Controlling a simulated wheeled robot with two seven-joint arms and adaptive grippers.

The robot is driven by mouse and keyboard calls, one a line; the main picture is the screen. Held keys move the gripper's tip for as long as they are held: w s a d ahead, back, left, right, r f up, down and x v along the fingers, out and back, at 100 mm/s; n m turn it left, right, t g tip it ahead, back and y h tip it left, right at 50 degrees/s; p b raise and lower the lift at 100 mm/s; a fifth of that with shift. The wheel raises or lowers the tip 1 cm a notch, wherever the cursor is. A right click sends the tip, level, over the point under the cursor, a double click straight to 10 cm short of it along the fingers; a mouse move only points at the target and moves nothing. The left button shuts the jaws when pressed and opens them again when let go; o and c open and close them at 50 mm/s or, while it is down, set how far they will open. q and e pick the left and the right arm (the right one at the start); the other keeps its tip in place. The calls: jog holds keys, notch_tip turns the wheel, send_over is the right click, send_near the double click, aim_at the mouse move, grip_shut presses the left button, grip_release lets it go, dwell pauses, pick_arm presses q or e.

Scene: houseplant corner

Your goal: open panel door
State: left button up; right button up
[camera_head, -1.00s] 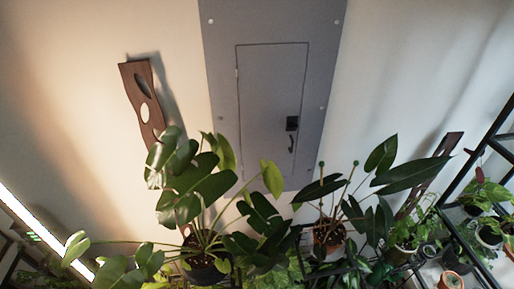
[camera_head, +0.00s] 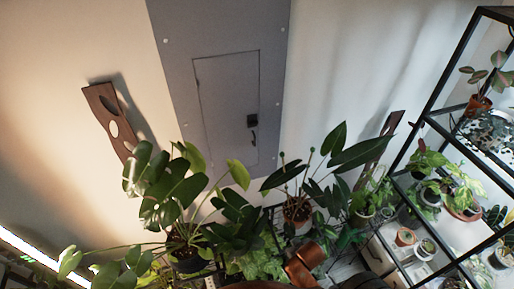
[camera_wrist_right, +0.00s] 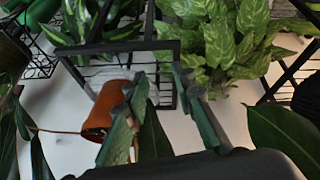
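The grey electrical panel (camera_head: 182,70) is on the wall, left of centre in the head view. Its rectangular door (camera_head: 226,95) looks shut, flush with the frame. A small black latch (camera_head: 252,121) with a dark handle (camera_head: 254,138) below it sits near the door's right edge. My right gripper (camera_wrist_right: 160,95) shows in the right wrist view with its two fingers apart and nothing between them. Leaves and a black wire frame lie beyond it. The panel is not in the wrist view. My left gripper is not in view.
Large leafy plants (camera_head: 165,190) stand in front of the panel's lower part. A brown wooden wall piece (camera_head: 100,100) hangs left of the panel. A black metal shelf (camera_head: 432,110) with several potted plants stands at right. The wall around the door's upper part is clear.

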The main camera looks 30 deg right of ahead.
jog(key=w+d+r+t+p, duration=0.15)
jog(key=w+r, duration=0.25)
jog(key=r, duration=0.7)
notch_tip(320, 180, up, 27)
jog(key=t+y+p, duration=0.1)
jog(key=t+p, duration=0.1)
jog(key=t, duration=0.9)
send_over(257, 144)
jog(key=s+a, duration=0.3)
jog(key=s, duration=0.2)
jog(key=shift+w+d+f, duration=0.2)
jog(key=shift+w+f, duration=0.05)
jog(key=shift+w, duration=0.25)
grip_shut()
